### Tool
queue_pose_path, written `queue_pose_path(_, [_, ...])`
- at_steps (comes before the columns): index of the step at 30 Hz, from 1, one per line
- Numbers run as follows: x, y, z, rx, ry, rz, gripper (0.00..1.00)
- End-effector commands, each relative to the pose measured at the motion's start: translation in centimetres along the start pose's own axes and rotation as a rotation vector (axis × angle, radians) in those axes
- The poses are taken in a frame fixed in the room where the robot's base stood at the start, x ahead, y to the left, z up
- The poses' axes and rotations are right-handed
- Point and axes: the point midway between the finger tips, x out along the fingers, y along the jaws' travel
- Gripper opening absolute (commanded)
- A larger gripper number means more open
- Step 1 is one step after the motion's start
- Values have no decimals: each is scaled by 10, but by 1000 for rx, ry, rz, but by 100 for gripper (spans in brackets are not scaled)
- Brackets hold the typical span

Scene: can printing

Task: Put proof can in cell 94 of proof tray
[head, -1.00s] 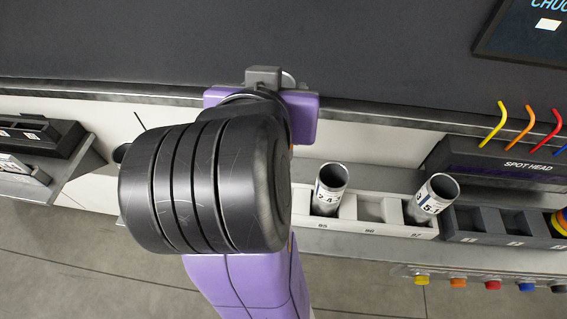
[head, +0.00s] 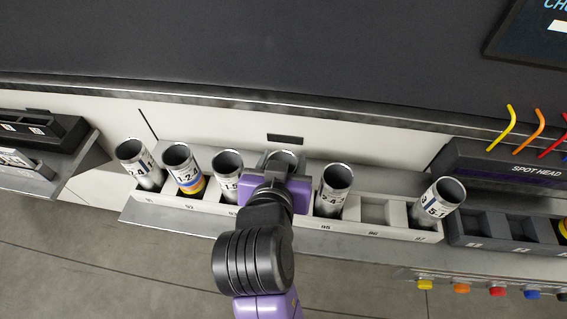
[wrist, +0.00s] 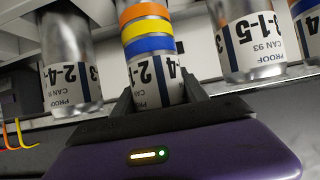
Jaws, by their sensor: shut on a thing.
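My gripper (head: 278,178) is shut on the proof can (head: 283,160), a silvery can whose open rim shows in the head view. In the wrist view the proof can (wrist: 147,38) has orange, yellow and blue bands and stands between the two fingers. It is upright, in line with the row of cans in the proof tray (head: 340,228), between the can in the cell left of it and the can (head: 333,190) in cell 95. My gripper and wrist hide cell 94 and the can's lower part, so I cannot tell if it rests on the cell floor.
Cans stand in the cells to the left (head: 183,168) and in the rightmost cell (head: 437,203). The cell marked 96 (head: 373,213) is empty. A neighbouring can marked 93 (wrist: 248,40) is close beside my fingers.

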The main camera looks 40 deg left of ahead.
Motion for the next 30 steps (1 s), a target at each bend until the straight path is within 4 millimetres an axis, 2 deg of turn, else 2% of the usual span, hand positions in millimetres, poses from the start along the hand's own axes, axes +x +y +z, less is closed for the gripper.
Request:
queue_pose_path(4, [7,0,13,0,-1,-1,14])
queue_pose_path(16, [9,0,17,0,0,-1,14])
queue_pose_path(17, [9,0,16,0,1,-1,55])
queue_pose_path(19, [9,0,16,0,1,-1,69])
queue_pose_path(20, [9,0,16,0,1,-1,73])
queue_pose_path(30, [7,0,14,1,1,-1,73])
